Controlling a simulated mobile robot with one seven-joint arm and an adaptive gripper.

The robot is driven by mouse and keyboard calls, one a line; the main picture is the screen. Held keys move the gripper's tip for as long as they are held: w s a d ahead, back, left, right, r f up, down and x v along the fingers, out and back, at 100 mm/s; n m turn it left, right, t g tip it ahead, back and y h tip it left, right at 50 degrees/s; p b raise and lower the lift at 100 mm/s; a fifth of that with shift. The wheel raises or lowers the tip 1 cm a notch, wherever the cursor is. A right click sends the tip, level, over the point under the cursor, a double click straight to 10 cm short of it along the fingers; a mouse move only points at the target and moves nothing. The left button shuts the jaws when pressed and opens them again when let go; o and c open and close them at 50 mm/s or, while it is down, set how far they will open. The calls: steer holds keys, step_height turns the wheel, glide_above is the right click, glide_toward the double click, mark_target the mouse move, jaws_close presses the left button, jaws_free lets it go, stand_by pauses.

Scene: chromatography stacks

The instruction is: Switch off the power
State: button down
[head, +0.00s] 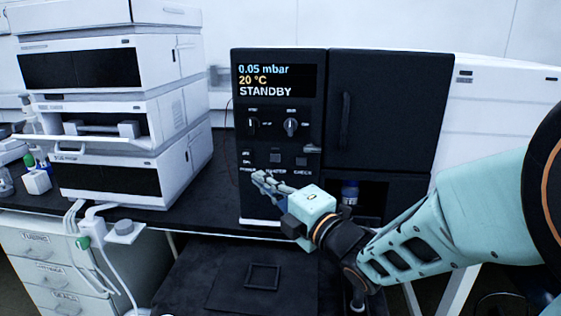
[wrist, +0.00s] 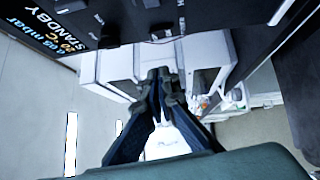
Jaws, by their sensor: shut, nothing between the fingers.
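The black instrument (head: 282,218) stands on the bench in the middle of the head view. Its display (head: 277,80) reads 0.05 mbar, 20 °C, STANDBY. Below are two knobs (head: 291,126) and a lower row of small controls, with a square button (head: 274,158) near the middle. The small lettering at the row's left end is hard to read, and I cannot tell a power switch's position there. My gripper (head: 257,177) is shut and empty, in front of the panel's lower left, just under that lettering. I cannot tell whether it touches the panel. Its shut fingers also show in the wrist view (wrist: 159,76).
A white stack of modules (head: 120,183) stands at the left, with clear bench between it and the black instrument. White drawers (head: 45,245) and hanging cables are at lower left.

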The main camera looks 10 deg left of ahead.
mark_target(243, 153)
steer(key=shift+w+a+r, duration=0.15)
steer(key=shift+w+a, duration=0.65)
steer(key=shift+w, duration=0.5)
steer(key=shift+w+a+r, duration=0.15)
steer(key=shift+w+a, duration=0.65)
steer(key=shift+w, duration=0.45)
steer(key=shift+w+a+r, duration=0.15)
steer(key=shift+w+a, duration=0.65)
steer(key=shift+w, duration=0.5)
steer(key=shift+w+b, duration=0.1)
steer(key=shift+b, duration=0.3)
steer(key=shift+w+b, duration=0.15)
steer(key=shift+b, duration=0.25)
steer(key=shift+r, duration=0.1)
